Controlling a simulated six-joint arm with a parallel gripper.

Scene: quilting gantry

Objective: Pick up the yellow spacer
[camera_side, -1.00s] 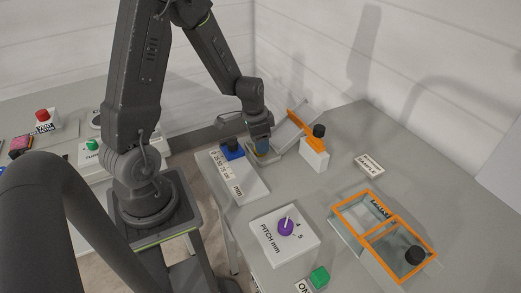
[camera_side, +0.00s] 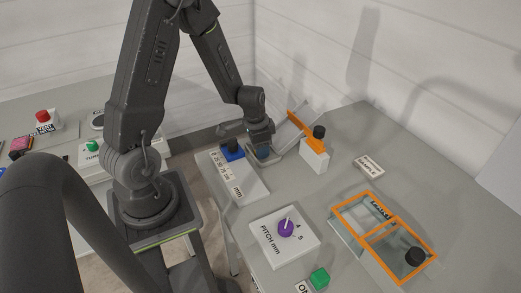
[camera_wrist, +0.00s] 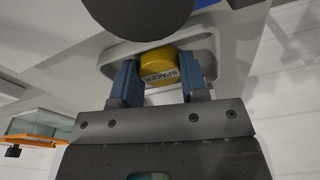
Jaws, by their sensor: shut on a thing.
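The yellow spacer (camera_wrist: 159,65) is a short round piece with a white "SPACER" label, seen in the wrist view. My gripper (camera_wrist: 158,80) has its two blue fingers on either side of it, shut on it. The spacer is inside or just over a shallow grey tray with a raised rim (camera_wrist: 208,62); I cannot tell whether it touches the floor of the tray. In the side view my gripper (camera_side: 263,152) is low at the tray, and the spacer is hidden there.
A blue slider block (camera_side: 232,152) on a white scale box stands close left of my gripper. An orange-and-white block with a black knob (camera_side: 315,150) stands close right. A tilted panel is behind. An orange-framed clear box (camera_side: 346,228) and a purple-knob box (camera_side: 268,243) stand nearer the front.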

